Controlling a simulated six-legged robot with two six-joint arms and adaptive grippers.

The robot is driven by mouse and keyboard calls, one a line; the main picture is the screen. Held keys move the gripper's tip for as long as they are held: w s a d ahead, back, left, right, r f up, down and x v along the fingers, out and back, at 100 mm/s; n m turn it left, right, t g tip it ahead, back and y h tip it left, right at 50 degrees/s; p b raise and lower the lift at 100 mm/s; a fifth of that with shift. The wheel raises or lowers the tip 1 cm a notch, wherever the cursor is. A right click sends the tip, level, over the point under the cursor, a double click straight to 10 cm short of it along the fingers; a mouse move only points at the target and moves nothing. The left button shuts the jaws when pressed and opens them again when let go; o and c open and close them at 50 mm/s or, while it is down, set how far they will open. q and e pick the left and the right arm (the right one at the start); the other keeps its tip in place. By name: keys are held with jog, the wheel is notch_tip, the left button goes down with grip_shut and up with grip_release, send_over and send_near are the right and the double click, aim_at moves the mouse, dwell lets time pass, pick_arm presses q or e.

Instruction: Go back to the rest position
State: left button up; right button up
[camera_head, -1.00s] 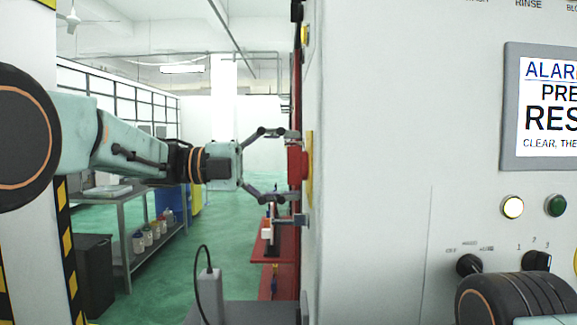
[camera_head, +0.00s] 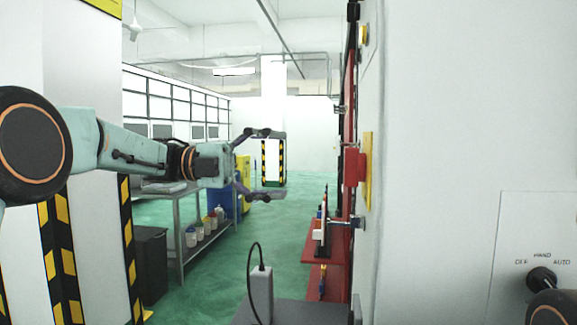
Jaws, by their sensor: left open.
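My left gripper (camera_head: 268,163) reaches in from the left at mid height. Its two fingers are spread apart with nothing between them. A red block-shaped part (camera_head: 353,167) on a yellow plate (camera_head: 367,170) sticks out from the side of the white machine, to the right of the fingertips and apart from them. A dark rounded piece of my right arm shows at the bottom right corner. My right gripper is not in view.
The white machine's front (camera_head: 455,130) fills the right side, with a rotary knob (camera_head: 541,280) low down. A grey post with a cable (camera_head: 262,293) stands below. A metal table (camera_head: 178,215) and a dark bin (camera_head: 150,265) are at left. Green floor is open in the middle.

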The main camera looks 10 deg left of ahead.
aim_at(347, 166)
pick_arm(q)
jog(key=d, duration=1.2)
dwell(0.4)
